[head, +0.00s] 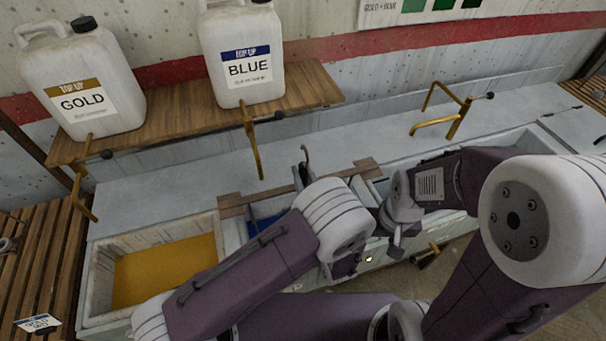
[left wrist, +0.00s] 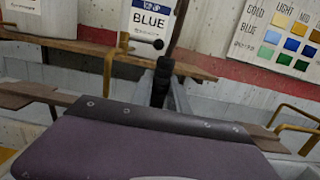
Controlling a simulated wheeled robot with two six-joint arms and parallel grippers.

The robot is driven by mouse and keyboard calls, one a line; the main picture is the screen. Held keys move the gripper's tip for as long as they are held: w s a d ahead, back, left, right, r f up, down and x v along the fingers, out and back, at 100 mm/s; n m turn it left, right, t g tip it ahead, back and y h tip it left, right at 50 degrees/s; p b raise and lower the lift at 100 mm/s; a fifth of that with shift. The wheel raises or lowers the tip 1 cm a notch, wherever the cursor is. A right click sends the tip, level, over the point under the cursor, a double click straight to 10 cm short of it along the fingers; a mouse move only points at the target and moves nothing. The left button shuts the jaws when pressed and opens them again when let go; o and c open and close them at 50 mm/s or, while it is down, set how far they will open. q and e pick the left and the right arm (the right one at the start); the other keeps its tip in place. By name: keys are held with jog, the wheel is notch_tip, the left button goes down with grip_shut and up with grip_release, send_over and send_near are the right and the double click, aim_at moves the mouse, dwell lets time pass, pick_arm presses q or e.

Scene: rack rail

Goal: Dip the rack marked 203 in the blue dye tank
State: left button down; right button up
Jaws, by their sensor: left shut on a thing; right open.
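The blue tank (head: 254,228) sits mid-bench; my left arm covers most of it, with a patch of blue dye showing. A brown wooden crossbar with wide ends (head: 230,205) spans above it, and its ends also show in the left wrist view (left wrist: 268,138). It looks like part of a rack; no 203 mark is visible and anything below is hidden. My left gripper (left wrist: 163,85) is shut on a dark hooked stem (left wrist: 179,28), whose hook also shows in the head view (head: 305,156). My right gripper (head: 394,244) is open and empty, to the right.
A gold dye tank (head: 165,265) stands at left and a pale basin (head: 510,150) at right. GOLD (head: 82,95) and BLUE (head: 243,60) jugs stand on a wooden shelf (head: 190,125). Brass taps (head: 252,140) overhang the bench. A colour chart (left wrist: 280,35) hangs on the wall.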

pick_arm(q)
notch_tip(320, 180, up, 14)
jog(key=p, duration=1)
jog(key=shift+s+r+p, duration=0.1)
jog(key=shift+p, duration=0.25)
